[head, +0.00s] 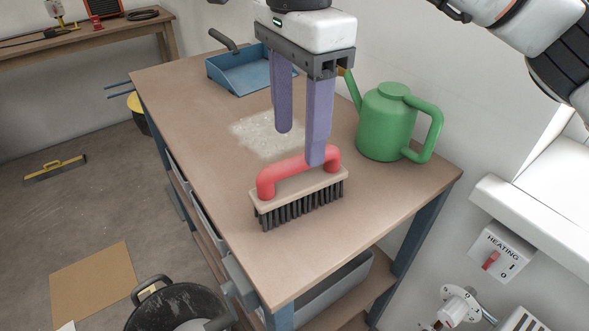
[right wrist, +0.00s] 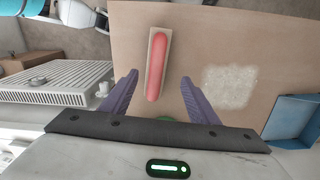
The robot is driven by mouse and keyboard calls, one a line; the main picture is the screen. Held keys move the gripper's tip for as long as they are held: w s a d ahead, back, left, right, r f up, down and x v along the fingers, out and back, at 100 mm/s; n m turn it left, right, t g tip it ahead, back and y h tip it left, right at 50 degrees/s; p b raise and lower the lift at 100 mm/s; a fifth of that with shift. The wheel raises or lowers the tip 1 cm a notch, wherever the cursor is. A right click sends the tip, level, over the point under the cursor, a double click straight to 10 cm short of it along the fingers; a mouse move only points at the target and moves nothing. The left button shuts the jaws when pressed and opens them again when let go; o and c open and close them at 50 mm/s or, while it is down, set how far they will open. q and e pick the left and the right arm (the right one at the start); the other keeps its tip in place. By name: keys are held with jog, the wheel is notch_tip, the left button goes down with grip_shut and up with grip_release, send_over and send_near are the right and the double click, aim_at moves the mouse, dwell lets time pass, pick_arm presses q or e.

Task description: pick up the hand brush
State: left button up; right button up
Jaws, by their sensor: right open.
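The hand brush (head: 300,190) lies bristles down on the brown bench, with a red arched handle, a pale wooden back and dark bristles. My right gripper (head: 300,148) is open and empty, with its purple fingers pointing down over the far side of the brush. In the head view one finger overlaps the right end of the handle. In the right wrist view the brush (right wrist: 157,62) lies ahead, between the lines of the two spread fingers (right wrist: 158,88), and nothing is between the fingertips. My left gripper is not in view.
A green watering can (head: 386,125) stands right of the brush on the bench (head: 200,130). A blue dustpan (head: 238,72) lies at the back left. A pale dusty patch (head: 258,135) lies behind the brush. A black bucket (head: 170,300) stands on the floor at front left.

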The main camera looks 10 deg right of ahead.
aim_at(300, 180)
jog(key=f, duration=0.5)
jog(key=shift+s, duration=0.35)
notch_tip(300, 180, down, 5)
jog(key=shift+d+r, duration=0.1)
jog(key=shift+r, duration=0.05)
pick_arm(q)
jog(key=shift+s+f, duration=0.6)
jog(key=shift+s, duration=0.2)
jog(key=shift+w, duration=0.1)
pick_arm(e)
jog(key=shift+c, duration=0.5)
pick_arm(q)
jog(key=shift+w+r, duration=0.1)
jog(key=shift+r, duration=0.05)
pick_arm(e)
jog(key=shift+r, duration=0.1)
grip_shut()
